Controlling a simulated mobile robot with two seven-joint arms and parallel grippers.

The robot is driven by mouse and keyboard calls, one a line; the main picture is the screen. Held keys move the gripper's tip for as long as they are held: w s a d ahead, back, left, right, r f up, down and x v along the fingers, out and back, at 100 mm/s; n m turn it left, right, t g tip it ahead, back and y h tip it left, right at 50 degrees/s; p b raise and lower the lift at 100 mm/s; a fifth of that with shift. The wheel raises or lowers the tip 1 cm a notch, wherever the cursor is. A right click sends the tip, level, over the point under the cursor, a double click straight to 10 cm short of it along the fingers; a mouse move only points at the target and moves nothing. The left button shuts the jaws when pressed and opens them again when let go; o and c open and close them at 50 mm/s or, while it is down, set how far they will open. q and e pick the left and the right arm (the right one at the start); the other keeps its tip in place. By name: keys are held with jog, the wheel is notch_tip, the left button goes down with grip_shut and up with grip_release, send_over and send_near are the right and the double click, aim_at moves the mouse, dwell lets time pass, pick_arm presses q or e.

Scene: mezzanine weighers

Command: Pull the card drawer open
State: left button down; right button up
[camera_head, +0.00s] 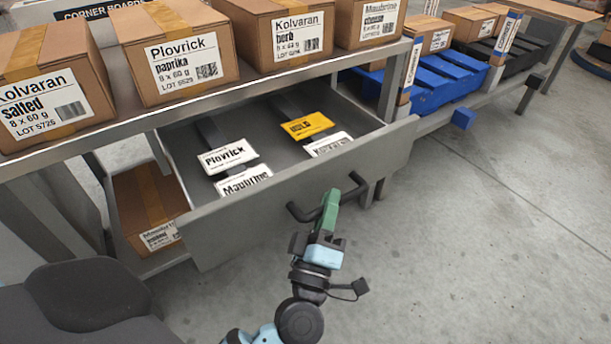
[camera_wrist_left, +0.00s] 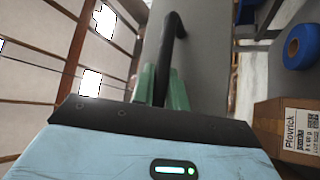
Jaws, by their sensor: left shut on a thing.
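The grey card drawer (camera_head: 240,226) stands out from under the bench, open, and its inside shows. In it lie white cards, one reading Plovrick (camera_head: 228,156), and a yellow card (camera_head: 307,125). A dark bar handle (camera_head: 301,213) is fixed to the drawer front. My left gripper (camera_head: 330,205) is shut on this handle, its green fingers at the bar. The left wrist view shows the handle (camera_wrist_left: 172,32) running in between the green fingers (camera_wrist_left: 161,88). The exact contact is partly hidden. My right gripper is not in view.
Labelled cartons (camera_head: 184,55) stand in a row on the bench top (camera_head: 205,118) above the drawer. Another carton (camera_head: 150,205) sits on the lower shelf at left. The concrete floor (camera_head: 480,240) at right is clear.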

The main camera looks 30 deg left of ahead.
pick_arm(q)
jog(key=d, duration=0.1)
jog(key=s+d, duration=0.1)
jog(key=d, duration=0.1)
jog(key=s+d, duration=0.1)
jog(key=shift+d, duration=0.25)
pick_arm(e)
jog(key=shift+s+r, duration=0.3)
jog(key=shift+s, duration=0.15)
pick_arm(q)
jog(key=c, duration=1.7)
grip_release()
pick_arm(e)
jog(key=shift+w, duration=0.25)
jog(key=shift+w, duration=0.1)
